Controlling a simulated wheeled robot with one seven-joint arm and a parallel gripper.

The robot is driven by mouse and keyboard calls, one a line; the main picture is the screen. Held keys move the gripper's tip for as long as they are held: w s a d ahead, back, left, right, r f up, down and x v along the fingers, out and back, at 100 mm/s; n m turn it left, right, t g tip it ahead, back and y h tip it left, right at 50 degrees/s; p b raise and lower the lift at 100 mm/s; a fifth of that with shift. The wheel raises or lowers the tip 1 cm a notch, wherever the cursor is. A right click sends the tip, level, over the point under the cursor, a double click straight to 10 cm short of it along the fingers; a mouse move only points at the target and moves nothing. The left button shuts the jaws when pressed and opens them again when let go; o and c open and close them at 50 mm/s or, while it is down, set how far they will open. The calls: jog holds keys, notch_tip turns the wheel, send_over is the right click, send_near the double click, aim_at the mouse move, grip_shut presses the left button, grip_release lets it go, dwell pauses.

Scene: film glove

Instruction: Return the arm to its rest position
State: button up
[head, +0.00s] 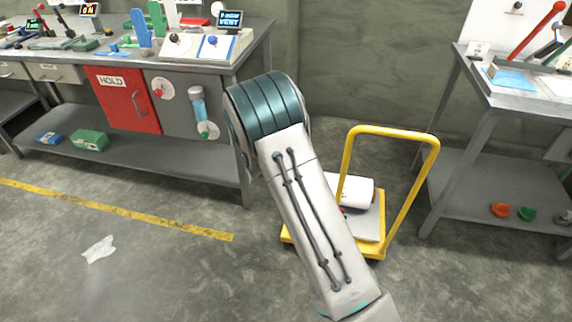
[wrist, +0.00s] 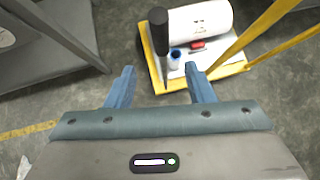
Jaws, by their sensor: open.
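My arm shows in the head view, its teal joint raised at the middle and its pale link reaching down toward the bottom right. My gripper (wrist: 160,78) shows in the wrist view with its two blue fingers apart. Nothing is held between them. Beyond the fingers is a yellow cart (wrist: 240,68) with a white rounded object (wrist: 198,20) on it. A dark-handled upright thing (wrist: 160,45) and a small blue-and-white item (wrist: 175,60) show between or just beyond the fingertips; I cannot tell how far off they are. My gripper is hidden in the head view.
The yellow cart (head: 432,165) stands on the floor behind my arm. A workbench (head: 235,65) with a red HOLD door (head: 122,100) is at the left, another bench (head: 480,92) at the right. A crumpled white scrap (head: 99,249) lies on open floor near a yellow line (head: 150,218).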

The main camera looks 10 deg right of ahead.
jog(key=shift+r, duration=0.1)
dwell(0.4)
jog(key=s+d+r+m+g+p, duration=0.15)
jog(key=s+d+r+m, duration=0.25)
jog(key=s+r+m, duration=0.4)
jog(key=s+d+r+m+g+p, duration=0.1)
jog(key=s+d+r+m+p, duration=0.1)
jog(key=s+d+r+m, duration=0.65)
jog(key=s+a+r+m+y+p, duration=0.1)
jog(key=s+a+r+m, duration=0.2)
jog(key=s, duration=0.3)
jog(key=s+a+r+m+g+y+p, duration=0.1)
jog(key=s+a+r+m+y+p, duration=0.1)
jog(key=s+r+m, duration=0.3)
jog(key=s+a+r+m+g+y+p, duration=0.1)
jog(key=s+a+r+m, duration=0.3)
jog(key=s, duration=0.4)
jog(key=shift+s+r+m+y+p, duration=0.3)
jog(key=shift+s+r+m+y, duration=0.15)
jog(key=shift+m+y, duration=0.15)
